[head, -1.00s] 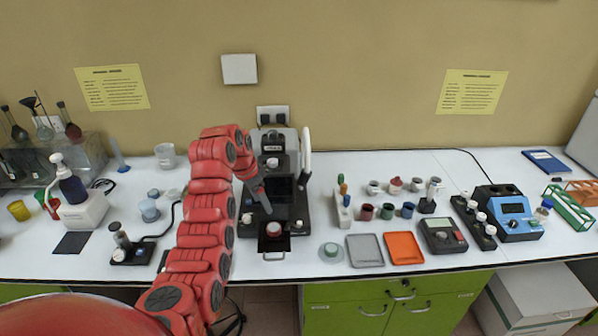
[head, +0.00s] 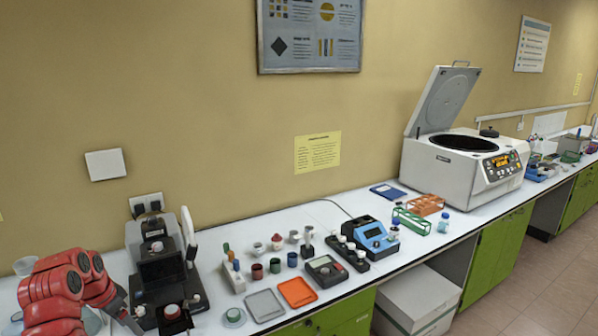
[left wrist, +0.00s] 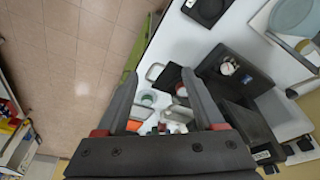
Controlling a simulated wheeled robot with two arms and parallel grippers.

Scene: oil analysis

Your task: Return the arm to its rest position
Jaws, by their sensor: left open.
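My left arm is red and comes in at the lower left of the head view. Its dark gripper (head: 126,310) is beside the left front of a black bench instrument (head: 160,268), close to it; contact cannot be told. In the left wrist view the two long dark fingers (left wrist: 160,78) stand wide apart with nothing held between them. The instrument also shows at the right of that view (left wrist: 238,72). My right arm and gripper are in neither current view.
The white bench holds small coloured cups (head: 275,265), a grey tray (head: 264,305), an orange tray (head: 298,292), a blue meter (head: 370,236), tube racks (head: 425,205) and a large open-lidded centrifuge (head: 465,160). Open floor (head: 530,285) lies at the right, in front of green cabinets.

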